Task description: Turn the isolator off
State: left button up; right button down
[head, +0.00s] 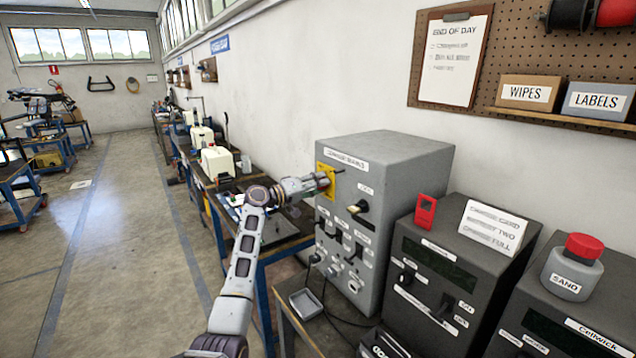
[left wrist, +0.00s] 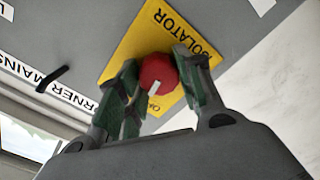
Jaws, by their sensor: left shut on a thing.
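The isolator is a red rotary knob (left wrist: 157,73) on a yellow plate (left wrist: 135,42) lettered "ISOLATOR". In the left wrist view my left gripper (left wrist: 162,85) has its green-padded fingers on either side of the knob and is shut on it. A white mark shows on the knob, near lettering on the plate that is partly hidden. In the head view the yellow plate (head: 326,177) sits high on the front of a grey cabinet (head: 400,160), and my left gripper (head: 325,181) reaches it from the left, hiding the knob. My right gripper is not in view.
Other switches, including a black one (head: 358,208), sit lower on the cabinet front. Dark charger units (head: 440,285) stand to the right, with a red-topped sand pot (head: 573,268) on one. A grey tray (head: 306,303) and cables lie below. The aisle floor (head: 110,250) at left is clear.

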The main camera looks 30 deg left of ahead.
pick_arm(q)
jog(key=n+p, duration=0.4)
jog(key=n, duration=0.3)
jog(key=shift+a+f, duration=0.1)
dwell(0.5)
jog(key=o, duration=1)
jog(key=shift+o, duration=0.2)
jog(key=shift+s, duration=0.1)
